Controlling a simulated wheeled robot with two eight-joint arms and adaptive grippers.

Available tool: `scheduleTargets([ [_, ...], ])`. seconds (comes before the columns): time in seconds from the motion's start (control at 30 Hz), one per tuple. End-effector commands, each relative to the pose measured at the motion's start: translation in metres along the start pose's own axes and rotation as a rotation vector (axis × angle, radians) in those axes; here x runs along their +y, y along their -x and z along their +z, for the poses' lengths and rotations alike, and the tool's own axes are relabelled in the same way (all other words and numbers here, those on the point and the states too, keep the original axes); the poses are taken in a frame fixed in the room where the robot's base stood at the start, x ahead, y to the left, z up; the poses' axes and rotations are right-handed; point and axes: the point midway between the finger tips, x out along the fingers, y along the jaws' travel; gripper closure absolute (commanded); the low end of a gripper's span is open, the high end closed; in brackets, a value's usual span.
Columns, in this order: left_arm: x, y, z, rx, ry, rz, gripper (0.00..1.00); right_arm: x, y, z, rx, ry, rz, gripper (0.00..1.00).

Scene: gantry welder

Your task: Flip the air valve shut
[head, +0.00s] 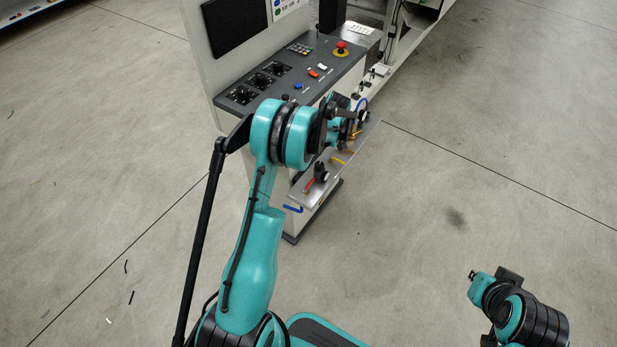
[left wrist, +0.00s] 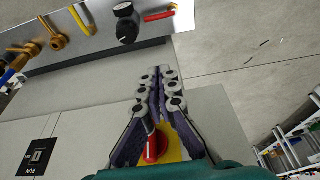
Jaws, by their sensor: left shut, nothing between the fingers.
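A metal shelf plate (head: 325,178) sticks out from the console and carries a red lever (head: 309,185), a yellow lever (head: 338,161) and a black regulator (head: 320,172). I cannot tell for certain which lever is the air valve. The left wrist view shows the red lever (left wrist: 160,15), the regulator with a pale gauge face (left wrist: 124,10) and the yellow lever (left wrist: 80,20) along the top. My left gripper (left wrist: 160,72) is shut and empty, apart from these parts. In the head view, its own arm partly hides it. My right gripper (head: 477,275) is at the lower right, its fingers unclear.
Brass fittings (left wrist: 56,40) sit left of the yellow lever. A red knob on a yellow plate (left wrist: 188,120) shows behind my left fingers. The console top (head: 290,75) has knobs and a red emergency stop (head: 341,47). Open floor (head: 480,170) lies to the right.

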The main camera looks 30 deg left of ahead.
Motion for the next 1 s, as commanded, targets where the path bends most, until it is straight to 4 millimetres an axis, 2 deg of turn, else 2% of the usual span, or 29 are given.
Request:
scheduleTargets([
  [0.2,0.0,-0.003,0.0,0.0,-0.001,0.001,1.0,0.0,-0.001,0.001,0.0,0.0,0.0,1.0],
  [0.37,0.0,-0.022,0.0,0.0,-0.001,0.001,1.0,0.0,-0.006,0.004,0.0,0.0,0.0,1.0],
  [1.0,0.0,-0.163,0.001,0.0,-0.001,0.001,1.0,0.0,-0.042,0.03,0.0,0.0,0.0,1.0],
])
